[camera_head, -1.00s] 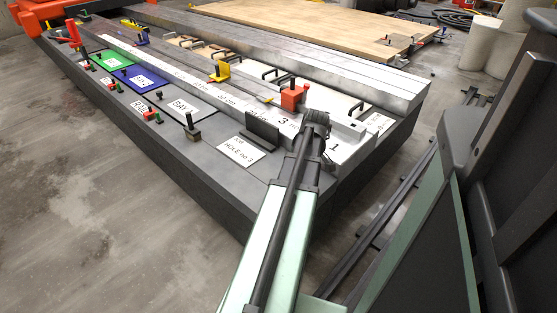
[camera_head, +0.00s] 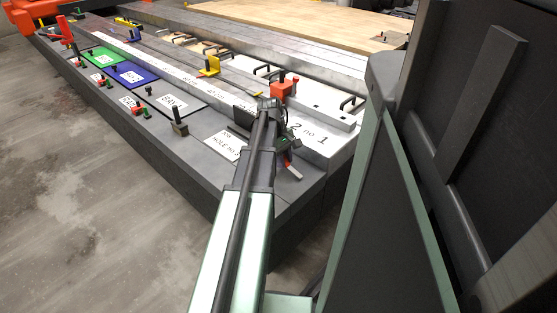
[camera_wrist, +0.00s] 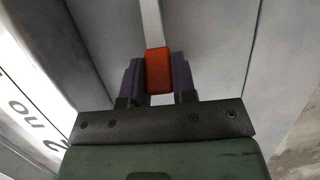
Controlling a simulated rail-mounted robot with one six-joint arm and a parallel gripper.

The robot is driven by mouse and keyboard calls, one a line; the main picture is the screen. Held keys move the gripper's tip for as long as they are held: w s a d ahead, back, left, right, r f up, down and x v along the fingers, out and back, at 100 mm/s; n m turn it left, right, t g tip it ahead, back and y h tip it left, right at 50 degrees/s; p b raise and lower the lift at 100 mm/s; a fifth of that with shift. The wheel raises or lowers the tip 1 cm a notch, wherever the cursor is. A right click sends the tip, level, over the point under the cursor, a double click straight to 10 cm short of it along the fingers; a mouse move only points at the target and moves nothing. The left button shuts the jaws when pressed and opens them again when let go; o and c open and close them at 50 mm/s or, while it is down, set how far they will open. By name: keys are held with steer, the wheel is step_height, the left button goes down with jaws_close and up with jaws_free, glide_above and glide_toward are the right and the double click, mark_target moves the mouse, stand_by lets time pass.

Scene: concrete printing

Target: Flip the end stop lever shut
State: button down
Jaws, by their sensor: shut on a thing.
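The end stop lever is a pale bar with a red grip. In the wrist view the red grip (camera_wrist: 158,70) is between the two dark jaws of my gripper (camera_wrist: 160,80), which are shut on it. The pale bar (camera_wrist: 151,22) runs away from the grip over a grey surface. In the head view my gripper (camera_head: 280,142) is at the near right end of the bench, largely hidden by my arm. The lever's pivot is not clear.
A red clamp block (camera_head: 283,88) with a black knob stands just behind my wrist. A dark upright plate (camera_head: 243,117) and a white hole label (camera_head: 222,146) are to the left. Long grey bars fill the bench (camera_head: 180,158). Bare floor (camera_head: 70,200) lies in front.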

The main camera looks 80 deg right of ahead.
steer(key=c, duration=0.9)
jaws_free()
steer(key=p+v, duration=1)
steer(key=shift+w+r, duration=0.1)
steer(key=shift+r, duration=0.3)
